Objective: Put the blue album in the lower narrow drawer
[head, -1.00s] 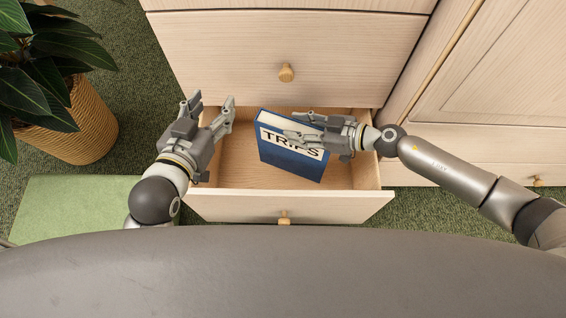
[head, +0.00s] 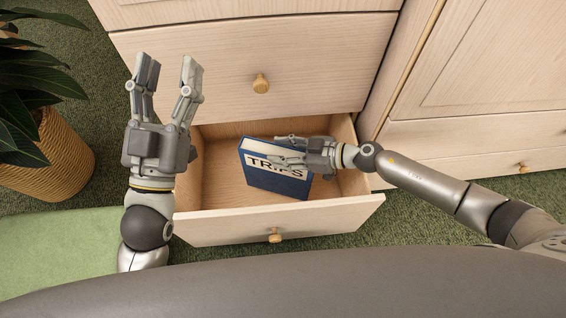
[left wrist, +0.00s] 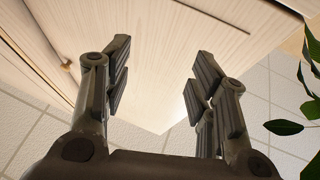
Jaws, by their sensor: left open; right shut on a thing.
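The blue album (head: 277,182), with a white label reading "TRIPS", is inside the open lower narrow drawer (head: 228,225), tilted in the picture. My right gripper (head: 282,150) is shut on the album at its upper right side, and its fingers cover part of the label. Whether the album touches the drawer floor I cannot tell. My left gripper (head: 168,75) is open and empty, raised in front of the cabinet at the left of the drawer. Its open fingers also show in the left wrist view (left wrist: 160,85), with nothing between them.
A closed drawer with a round wooden knob (head: 261,84) is above the open one. A potted plant (head: 45,155) stands at the left, by a light green mat (head: 60,250). A cabinet door (head: 490,60) is at the right.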

